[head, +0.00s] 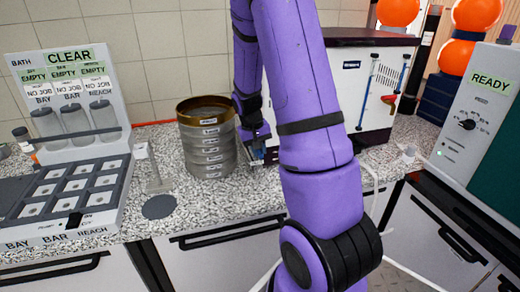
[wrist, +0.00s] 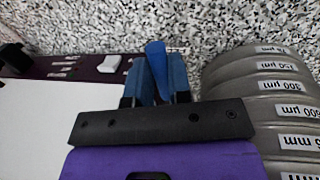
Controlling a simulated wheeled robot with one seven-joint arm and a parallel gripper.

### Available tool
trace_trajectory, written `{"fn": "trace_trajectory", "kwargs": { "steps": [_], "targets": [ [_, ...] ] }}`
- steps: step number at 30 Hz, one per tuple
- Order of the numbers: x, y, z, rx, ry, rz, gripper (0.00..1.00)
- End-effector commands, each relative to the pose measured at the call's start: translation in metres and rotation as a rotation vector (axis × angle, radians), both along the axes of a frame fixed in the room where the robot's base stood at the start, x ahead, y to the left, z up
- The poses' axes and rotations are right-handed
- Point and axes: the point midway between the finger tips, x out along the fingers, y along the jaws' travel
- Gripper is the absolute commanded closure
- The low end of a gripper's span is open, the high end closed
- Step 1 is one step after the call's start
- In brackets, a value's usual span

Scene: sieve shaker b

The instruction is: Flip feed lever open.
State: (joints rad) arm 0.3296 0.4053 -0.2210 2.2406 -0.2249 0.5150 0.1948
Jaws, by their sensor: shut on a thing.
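My gripper (wrist: 160,78) has blue fingers and is shut on a blue lever (wrist: 155,50), which looks like the feed lever; its tip sticks out between the fingers. Its label cannot be read, and its lower part is hidden by the fingers. In the head view my gripper (head: 258,143) is low, between the sieve stack and the white machine (head: 362,95) with the dark top, partly behind my purple arm. The machine's dark red panel (wrist: 70,66) with a white switch (wrist: 109,63) shows left of the fingers in the wrist view.
The sieve stack (head: 207,145) stands close beside my gripper; it also shows at the right of the wrist view (wrist: 270,85). A sample rack (head: 70,150) is at the left, and a panel reading READY (head: 480,110) at the right. Speckled counter (head: 215,212) is clear in front.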

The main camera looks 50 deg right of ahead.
Motion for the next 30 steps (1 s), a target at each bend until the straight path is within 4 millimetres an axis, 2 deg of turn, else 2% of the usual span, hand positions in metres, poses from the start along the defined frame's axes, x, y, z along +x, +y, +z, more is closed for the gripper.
{"fn": "trace_trajectory", "kwargs": {
  "steps": [17,18,21,30],
  "targets": [
    [0.0009,0.0011,-0.0002,0.001,0.0,-0.036,1.0],
    [0.0009,0.0011,-0.0002,0.001,0.0,-0.036,0.77],
    [0.0009,0.0011,-0.0001,0.0,0.0,-0.035,0.56],
    [0.0011,0.0013,0.0015,0.0,0.0,-0.034,0.56]
  ]
}}
